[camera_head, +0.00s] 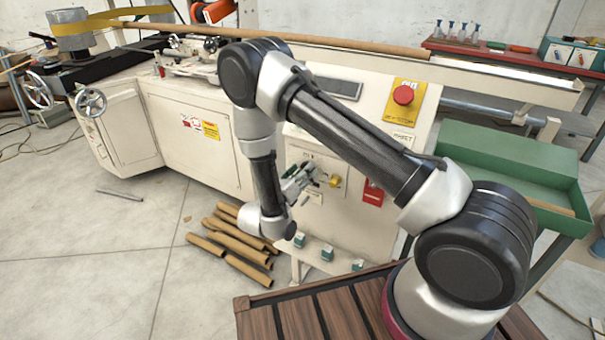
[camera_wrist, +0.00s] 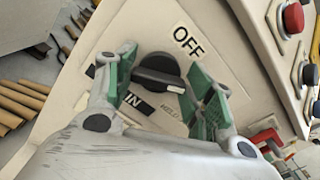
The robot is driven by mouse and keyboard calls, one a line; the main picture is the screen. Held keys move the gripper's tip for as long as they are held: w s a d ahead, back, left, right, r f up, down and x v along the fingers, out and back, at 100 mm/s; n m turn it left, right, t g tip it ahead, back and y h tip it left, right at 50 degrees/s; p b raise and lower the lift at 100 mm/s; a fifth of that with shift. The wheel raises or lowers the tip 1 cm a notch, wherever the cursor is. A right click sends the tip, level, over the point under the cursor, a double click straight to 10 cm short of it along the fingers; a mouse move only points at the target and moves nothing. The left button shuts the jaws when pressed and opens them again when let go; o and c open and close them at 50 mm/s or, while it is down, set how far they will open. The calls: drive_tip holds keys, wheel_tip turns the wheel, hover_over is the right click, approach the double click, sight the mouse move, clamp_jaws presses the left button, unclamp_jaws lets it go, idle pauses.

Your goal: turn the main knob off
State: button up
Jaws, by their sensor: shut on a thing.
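The main knob (camera_wrist: 160,72) is black and round with a raised grip bar, seen in the middle of the wrist view. Its bar lies nearly crosswise in that picture, with a pale mark at its right end. In the head view my gripper (camera_head: 307,180) is at the machine's front panel, where the arm and fingers hide the knob.
A red emergency button (camera_head: 403,95) on a yellow plate is higher on the white panel. A yellow knob (camera_head: 335,181) and a red switch (camera_head: 373,193) are close beside my gripper. Cardboard tubes (camera_head: 240,246) lie on the floor. A green tray (camera_head: 520,165) is at right.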

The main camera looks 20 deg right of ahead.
drive_tip(key=n, duration=0.6)
drive_tip(key=shift+a+f, duration=0.1)
drive_tip(key=shift+a, duration=0.05)
drive_tip(key=shift+c, duration=0.2)
drive_tip(key=shift+o, duration=0.2)
drive_tip(key=n, duration=0.6)
drive_tip(key=shift+w+f, duration=0.1)
drive_tip(key=shift+f, duration=0.05)
drive_tip(key=shift+n, duration=0.3)
drive_tip(key=o, duration=1)
drive_tip(key=v, duration=1.2)
